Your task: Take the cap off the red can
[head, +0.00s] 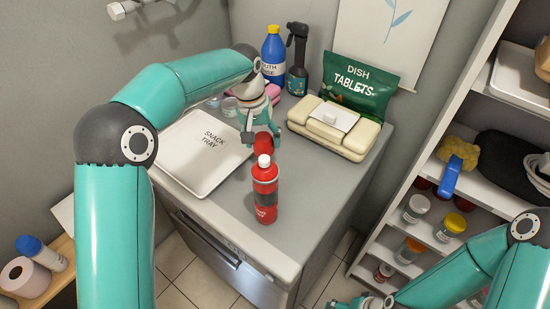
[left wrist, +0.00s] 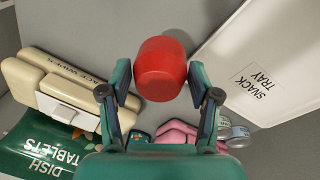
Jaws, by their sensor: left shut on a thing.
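The red can (head: 265,192) stands upright near the front edge of the counter, with its white nozzle (head: 264,160) bare on top. The red cap (head: 263,142) is off the can and shows just behind it in the head view. My left gripper (head: 254,128) is shut on the cap, which also sits between its fingertips in the left wrist view (left wrist: 160,68). The can does not show in the left wrist view. Part of my right gripper (head: 362,302) shows at the bottom edge of the head view; its fingers are cut off.
The snack tray (head: 190,172) lies left of the can. Behind stand a pack of wipes (head: 330,135), a dish tablets bag (head: 360,85), a blue bottle (head: 273,60) and a black spray bottle (head: 297,60). Bare counter (head: 310,190) lies right of the can. Shelves (head: 405,210) stand at right.

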